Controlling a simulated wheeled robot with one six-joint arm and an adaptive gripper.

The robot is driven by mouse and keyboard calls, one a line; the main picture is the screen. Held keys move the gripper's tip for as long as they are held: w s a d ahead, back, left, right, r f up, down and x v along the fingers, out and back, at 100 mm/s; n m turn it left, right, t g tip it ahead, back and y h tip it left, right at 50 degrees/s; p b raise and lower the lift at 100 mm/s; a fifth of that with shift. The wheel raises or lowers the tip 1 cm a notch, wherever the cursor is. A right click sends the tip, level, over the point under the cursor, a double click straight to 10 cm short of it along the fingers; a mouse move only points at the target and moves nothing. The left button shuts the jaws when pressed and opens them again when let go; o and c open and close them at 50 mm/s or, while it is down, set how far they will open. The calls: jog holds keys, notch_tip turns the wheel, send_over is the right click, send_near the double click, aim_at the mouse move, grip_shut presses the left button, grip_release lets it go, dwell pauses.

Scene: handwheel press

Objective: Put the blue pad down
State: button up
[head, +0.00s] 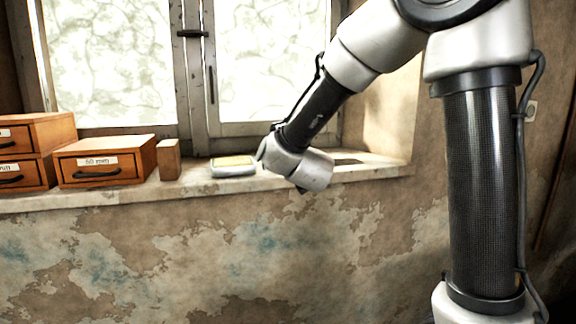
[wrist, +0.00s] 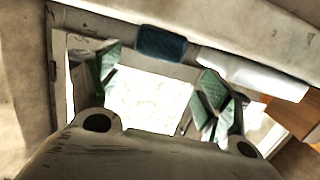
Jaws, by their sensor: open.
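The blue pad (wrist: 162,42) shows in the wrist view as a dark blue rounded rectangle, lying on the pale sill past my fingertips. My gripper (wrist: 160,75) is open, its two green-lined fingers spread wide with nothing between them. The pad is apart from both fingers in the picture. In the head view my wrist is low over the right part of the window sill (head: 110,196) and hides the fingers. A thin dark patch shows on the sill right of my wrist; I cannot tell whether it is the pad or shadow.
A tin with a yellowish top (head: 233,166) sits on the sill just left of my wrist. A small wooden block (head: 168,160) and labelled wooden drawer boxes (head: 105,161) stand further left. The window (head: 265,60) is close behind; the wall recess bounds the sill on the right.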

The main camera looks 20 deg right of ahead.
jog(key=w, duration=0.2)
jog(key=w+f, duration=0.1)
jog(key=w, duration=0.2)
jog(key=w+f, duration=0.1)
jog(key=w, duration=0.1)
jog(key=shift+w+d, duration=0.2)
jog(key=shift+d, duration=0.15)
jog(key=shift+c, duration=0.4)
jog(key=c, duration=1.1)
notch_tip(320, 180, up, 10)
jog(key=shift+d+f, duration=0.1)
jog(key=shift+f, duration=0.1)
notch_tip(320, 180, down, 9)
jog(key=shift+f, duration=0.15)
